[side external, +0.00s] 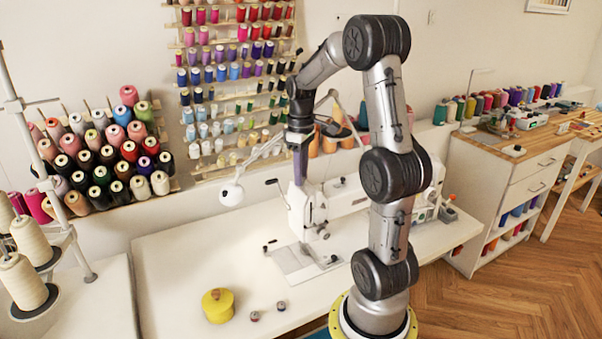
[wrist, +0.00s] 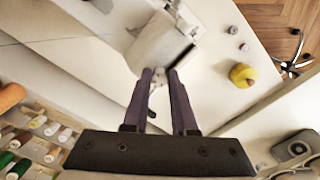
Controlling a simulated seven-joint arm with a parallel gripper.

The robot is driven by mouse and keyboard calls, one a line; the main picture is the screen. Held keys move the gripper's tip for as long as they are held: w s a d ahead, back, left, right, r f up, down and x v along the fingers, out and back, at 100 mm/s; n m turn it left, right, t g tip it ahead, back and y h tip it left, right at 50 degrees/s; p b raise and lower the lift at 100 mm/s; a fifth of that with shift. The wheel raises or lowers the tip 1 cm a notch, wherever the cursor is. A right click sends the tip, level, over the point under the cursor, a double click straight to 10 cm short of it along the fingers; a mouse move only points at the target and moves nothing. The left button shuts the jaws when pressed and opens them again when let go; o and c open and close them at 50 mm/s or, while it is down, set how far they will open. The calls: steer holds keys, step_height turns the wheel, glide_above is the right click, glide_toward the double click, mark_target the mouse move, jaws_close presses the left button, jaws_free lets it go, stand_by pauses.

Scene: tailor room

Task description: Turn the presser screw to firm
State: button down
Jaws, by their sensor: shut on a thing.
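The white sewing machine (side external: 342,198) stands on the white table, and its head also shows in the wrist view (wrist: 160,48). My gripper (side external: 300,182) points down at the top of the machine head, at its left end. In the wrist view, the two dark fingers of my gripper (wrist: 161,72) reach to the machine head with a narrow gap between their tips. They are shut on the presser screw at the top of the head. The screw itself is mostly hidden by the fingers, and its setting cannot be read.
A white lamp (side external: 232,193) is left of my gripper. Thread racks (side external: 225,90) cover the wall behind. The table's left part is clear.

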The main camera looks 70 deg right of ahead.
steer(key=m, duration=0.5)
steer(key=shift+r+m, duration=0.1)
steer(key=shift+m, duration=2.4)
steer(key=c, duration=0.7)
jaws_free()
step_height(320, 180, up, 14)
steer(key=shift+f, duration=0.15)
